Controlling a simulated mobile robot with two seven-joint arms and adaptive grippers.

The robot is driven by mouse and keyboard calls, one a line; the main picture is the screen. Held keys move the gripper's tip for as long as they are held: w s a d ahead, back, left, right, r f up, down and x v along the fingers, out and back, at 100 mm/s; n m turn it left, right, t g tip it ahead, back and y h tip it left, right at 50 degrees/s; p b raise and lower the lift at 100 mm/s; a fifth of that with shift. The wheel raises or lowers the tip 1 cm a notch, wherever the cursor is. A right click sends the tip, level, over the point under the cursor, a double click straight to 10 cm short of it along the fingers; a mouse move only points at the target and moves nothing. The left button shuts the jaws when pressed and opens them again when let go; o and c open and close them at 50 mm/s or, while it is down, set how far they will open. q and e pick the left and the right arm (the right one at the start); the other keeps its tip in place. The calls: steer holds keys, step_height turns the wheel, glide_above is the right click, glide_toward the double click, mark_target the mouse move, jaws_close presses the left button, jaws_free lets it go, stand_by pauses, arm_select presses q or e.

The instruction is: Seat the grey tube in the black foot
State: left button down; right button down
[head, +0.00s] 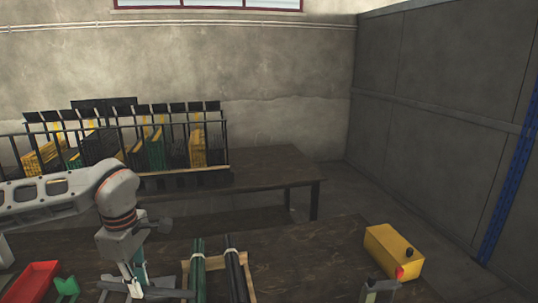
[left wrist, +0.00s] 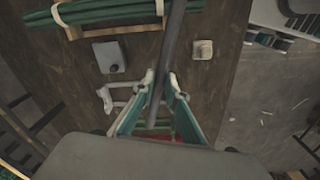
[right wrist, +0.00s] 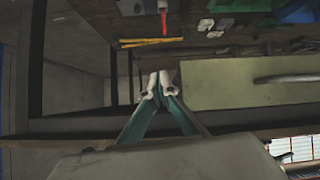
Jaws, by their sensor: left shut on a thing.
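My left gripper (left wrist: 160,82) is shut on the grey tube (left wrist: 171,45). In the left wrist view the tube runs from between the fingers up past the top edge, crossing in front of the wooden rack. A dark grey block (left wrist: 110,57) with a small round knob lies on the table left of the tube; I cannot tell whether it is the black foot. In the head view my left gripper (head: 134,286) is low at the bottom left. My right gripper (right wrist: 160,86) looks shut and empty in its own wrist view.
A wooden rack (left wrist: 125,27) holds green tubes; dark tubes (head: 236,275) also show there. A small pale block (left wrist: 203,48) stands right of the grey tube. A red bin (head: 33,281) is at left, a yellow box (head: 393,250) at right. The table between rack and box is mostly clear.

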arm_select(q)
steer(key=s+d+f+m, duration=0.2)
steer(key=s+d+m, duration=0.3)
steer(key=m, duration=1.2)
steer(key=shift+s, duration=1.05)
steer(key=shift+d, duration=0.15)
